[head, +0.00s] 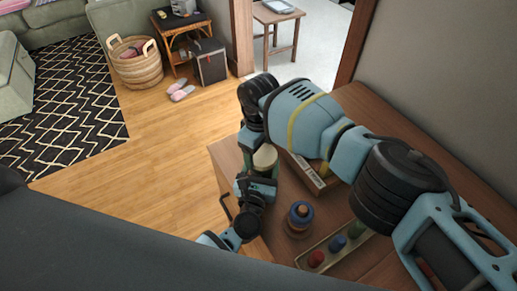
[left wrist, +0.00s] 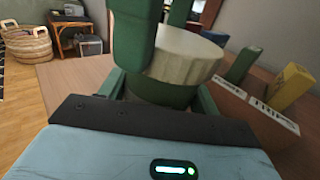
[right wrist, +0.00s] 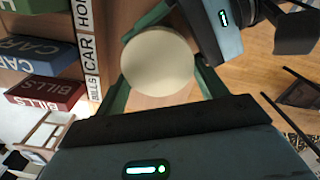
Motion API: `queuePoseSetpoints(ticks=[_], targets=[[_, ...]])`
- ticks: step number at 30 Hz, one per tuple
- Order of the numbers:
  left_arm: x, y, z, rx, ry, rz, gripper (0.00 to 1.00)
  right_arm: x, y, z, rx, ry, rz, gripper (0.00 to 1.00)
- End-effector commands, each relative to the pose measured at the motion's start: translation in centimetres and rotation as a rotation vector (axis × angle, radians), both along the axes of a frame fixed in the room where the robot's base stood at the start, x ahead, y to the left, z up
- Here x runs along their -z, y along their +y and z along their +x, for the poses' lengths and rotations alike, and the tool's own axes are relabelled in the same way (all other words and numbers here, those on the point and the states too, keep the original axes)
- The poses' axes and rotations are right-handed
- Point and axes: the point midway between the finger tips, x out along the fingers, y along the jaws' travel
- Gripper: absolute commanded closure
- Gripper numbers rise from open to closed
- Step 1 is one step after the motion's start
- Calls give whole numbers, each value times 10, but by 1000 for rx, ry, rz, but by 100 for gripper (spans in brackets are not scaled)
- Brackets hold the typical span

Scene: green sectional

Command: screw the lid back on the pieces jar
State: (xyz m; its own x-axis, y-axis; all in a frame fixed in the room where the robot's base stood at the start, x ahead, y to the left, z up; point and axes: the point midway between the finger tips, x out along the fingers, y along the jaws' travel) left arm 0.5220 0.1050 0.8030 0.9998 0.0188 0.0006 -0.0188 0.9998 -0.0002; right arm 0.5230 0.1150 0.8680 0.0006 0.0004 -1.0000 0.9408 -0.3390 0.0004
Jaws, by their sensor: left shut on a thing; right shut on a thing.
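The jar's cream lid (head: 265,157) shows at the left part of the wooden desk. In the left wrist view, the ribbed lid (left wrist: 187,55) sits at the top of the jar (left wrist: 160,92), whose body is mostly hidden. My left gripper (left wrist: 163,95) is shut around the jar below the lid. My right gripper (right wrist: 160,85) comes from above, with green fingers on both sides of the round lid (right wrist: 157,61), shut on it. In the head view my right arm hides part of this. I cannot tell whether the lid's threads engage.
A labelled holder (head: 315,177) stands behind the jar; its upright blocks show in the right wrist view, one a red BILLS block (right wrist: 45,92). A ring stack (head: 299,218) and a tray (head: 306,262) with coloured pegs stand nearer on the desk. Open floor lies left.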

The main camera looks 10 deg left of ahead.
Motion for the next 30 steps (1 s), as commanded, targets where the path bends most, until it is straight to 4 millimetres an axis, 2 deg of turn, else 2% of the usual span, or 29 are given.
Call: queuePoseSetpoints(ticks=[8, 9, 13, 23, 30], targets=[[2, 1, 0, -1, 4, 1, 100, -1, 1, 0, 4, 1, 1, 50], [2, 1, 0, -1, 4, 1, 100, -1, 1, 0, 4, 1, 1, 25], [2, 1, 0, -1, 4, 1, 100, -1, 1, 0, 3, 1, 1, 8], [2, 1, -1, -1, 3, 1, 100, -3, 0, 0, 3, 0, 1, 7], [2, 0, -1, 0, 3, 1, 100, -32, 0, 1, 2, -2, 2, 7]])
